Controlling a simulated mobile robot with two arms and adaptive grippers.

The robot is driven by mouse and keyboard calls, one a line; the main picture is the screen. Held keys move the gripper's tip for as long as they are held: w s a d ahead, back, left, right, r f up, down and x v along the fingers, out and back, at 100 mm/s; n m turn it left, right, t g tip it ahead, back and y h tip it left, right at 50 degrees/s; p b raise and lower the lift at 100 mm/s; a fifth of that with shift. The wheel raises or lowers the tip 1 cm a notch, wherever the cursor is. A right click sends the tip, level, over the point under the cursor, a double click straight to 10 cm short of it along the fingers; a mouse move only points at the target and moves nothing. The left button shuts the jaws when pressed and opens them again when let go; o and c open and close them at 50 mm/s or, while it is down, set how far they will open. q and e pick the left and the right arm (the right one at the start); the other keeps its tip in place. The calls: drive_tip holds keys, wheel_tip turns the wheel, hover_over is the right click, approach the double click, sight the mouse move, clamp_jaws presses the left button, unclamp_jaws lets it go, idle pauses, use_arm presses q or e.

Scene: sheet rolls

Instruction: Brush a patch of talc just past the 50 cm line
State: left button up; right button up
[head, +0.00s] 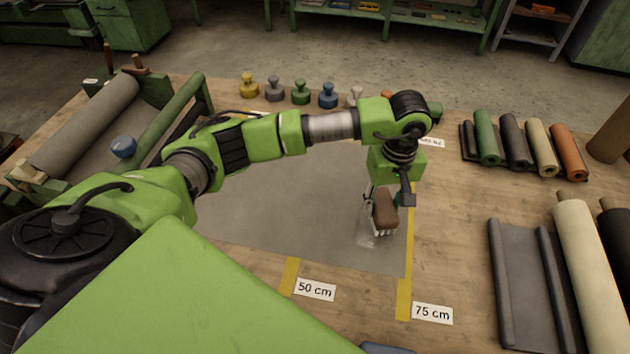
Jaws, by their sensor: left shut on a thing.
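My left arm reaches in from the left over the grey sheet (290,205). My left gripper (384,190) points down, shut on a brown brush (385,211) with pale bristles facing down. The brush is at the sheet's right end, just left of the 75 cm tape line (404,298). I cannot tell whether the bristles touch the sheet. A faint whitish patch, which looks like talc (366,238), shows beside and left of the bristles. The 50 cm tape line (289,276) lies farther left, with its label (315,289). My right gripper is not in view.
Several coloured knobbed weights (300,92) stand along the back of the table. Small rolls (515,140) lie at the back right and larger rolls (582,250) at the front right. A roller stand (165,115) with a blue knob is at the left.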

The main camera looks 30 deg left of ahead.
sight(385, 203)
use_arm(q)
drive_tip(key=shift+r, duration=0.6)
wheel_tip(385, 203, up, 2)
drive_tip(key=shift+w+d+r+p, duration=0.1)
drive_tip(key=shift+p, duration=0.5)
drive_tip(key=shift+r, duration=0.5)
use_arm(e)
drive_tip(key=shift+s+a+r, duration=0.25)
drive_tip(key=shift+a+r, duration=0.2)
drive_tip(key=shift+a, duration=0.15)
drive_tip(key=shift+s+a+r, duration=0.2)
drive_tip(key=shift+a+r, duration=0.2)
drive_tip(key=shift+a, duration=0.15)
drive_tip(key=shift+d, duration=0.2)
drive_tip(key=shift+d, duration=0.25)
